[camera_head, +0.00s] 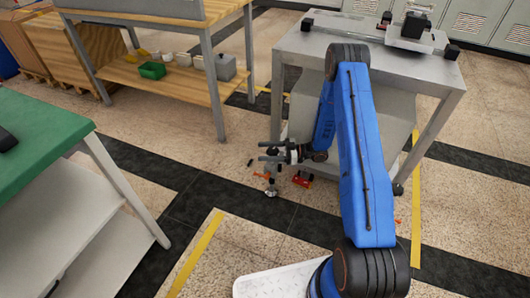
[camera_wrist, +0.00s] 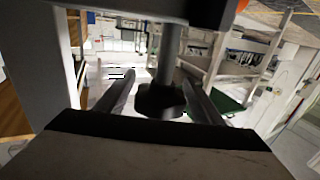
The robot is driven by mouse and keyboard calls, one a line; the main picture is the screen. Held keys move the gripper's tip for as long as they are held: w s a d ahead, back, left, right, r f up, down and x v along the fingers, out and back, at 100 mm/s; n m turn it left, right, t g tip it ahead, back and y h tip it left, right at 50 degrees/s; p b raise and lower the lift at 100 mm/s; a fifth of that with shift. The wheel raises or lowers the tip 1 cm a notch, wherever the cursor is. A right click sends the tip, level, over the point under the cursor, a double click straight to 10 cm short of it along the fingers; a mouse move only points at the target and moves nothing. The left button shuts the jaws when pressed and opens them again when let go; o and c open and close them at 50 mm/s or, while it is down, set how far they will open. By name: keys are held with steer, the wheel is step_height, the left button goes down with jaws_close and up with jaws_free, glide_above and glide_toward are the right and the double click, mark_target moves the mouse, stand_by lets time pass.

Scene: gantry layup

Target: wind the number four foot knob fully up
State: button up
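The grey metal table (camera_head: 362,50) stands at the upper right of the head view. My gripper (camera_head: 262,151) is low beside its near left leg (camera_head: 277,100), fingers pointing left. In the wrist view a dark lobed foot knob (camera_wrist: 160,100) hangs on a vertical rod (camera_wrist: 168,50) between my two fingers (camera_wrist: 158,78). The fingers are apart, one on each side, with a gap visible at least on the left. In the head view a foot (camera_head: 271,188) shows on the floor below my gripper. No number is readable on the knob.
Orange-red pieces (camera_head: 302,181) lie on the floor by the foot. A green-topped bench (camera_head: 40,140) stands at the left and a wooden-shelved bench (camera_head: 180,82) behind. The floor between them is mostly clear.

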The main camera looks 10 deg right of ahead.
step_height(320, 180, up, 10)
stand_by(0.9)
stand_by(0.4)
